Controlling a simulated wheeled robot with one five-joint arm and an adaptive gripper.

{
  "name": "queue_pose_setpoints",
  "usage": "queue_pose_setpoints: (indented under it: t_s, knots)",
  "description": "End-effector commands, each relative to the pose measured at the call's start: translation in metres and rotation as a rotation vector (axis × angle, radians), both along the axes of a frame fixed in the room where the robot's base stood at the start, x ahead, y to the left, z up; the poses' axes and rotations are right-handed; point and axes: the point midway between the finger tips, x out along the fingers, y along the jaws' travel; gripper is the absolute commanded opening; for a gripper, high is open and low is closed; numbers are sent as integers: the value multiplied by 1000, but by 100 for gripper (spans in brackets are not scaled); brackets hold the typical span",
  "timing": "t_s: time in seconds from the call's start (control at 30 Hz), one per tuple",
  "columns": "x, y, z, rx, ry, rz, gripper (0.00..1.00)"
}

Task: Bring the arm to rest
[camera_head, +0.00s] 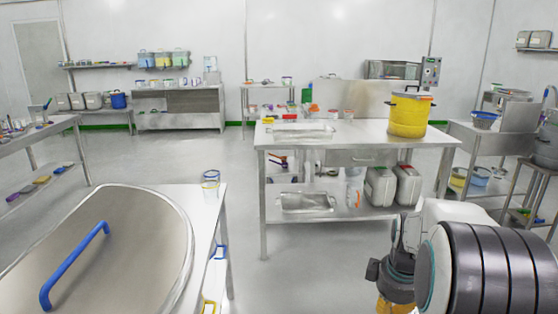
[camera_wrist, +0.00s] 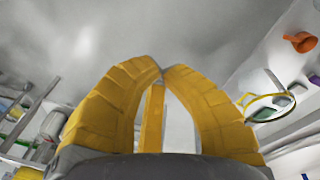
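My arm shows at the lower right of the head view, with its dark ribbed link close to the camera. A yellow part of my gripper (camera_head: 394,305) shows at the bottom edge there, mostly cut off. In the wrist view the two yellow fingers of my gripper (camera_wrist: 161,72) curve inward and their tips meet. A narrow yellow upright strip shows in the gap between them; I cannot tell what it belongs to. No held object is clear.
A steel table (camera_head: 350,135) stands ahead, bearing a yellow drum (camera_head: 409,114); grey canisters (camera_head: 380,187) sit on its lower shelf. A large lid with a blue handle (camera_head: 74,262) is at the lower left. A steel stand (camera_head: 505,140) is at the right. Open floor lies between left and middle tables.

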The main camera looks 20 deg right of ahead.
Motion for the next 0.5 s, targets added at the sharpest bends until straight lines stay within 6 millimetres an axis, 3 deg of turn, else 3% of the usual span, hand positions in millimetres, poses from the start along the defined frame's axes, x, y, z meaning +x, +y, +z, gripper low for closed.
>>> queue_pose_setpoints:
  t_s: [0.03,0.2,0.3,0.5]
  knots:
    - [-4,28,38,4,-22,-10,0]
    - [-32,103,100,42,-73,-90,0]
    - [-54,137,127,70,-102,-136,0]
    - [-96,181,159,124,-138,-207,0]
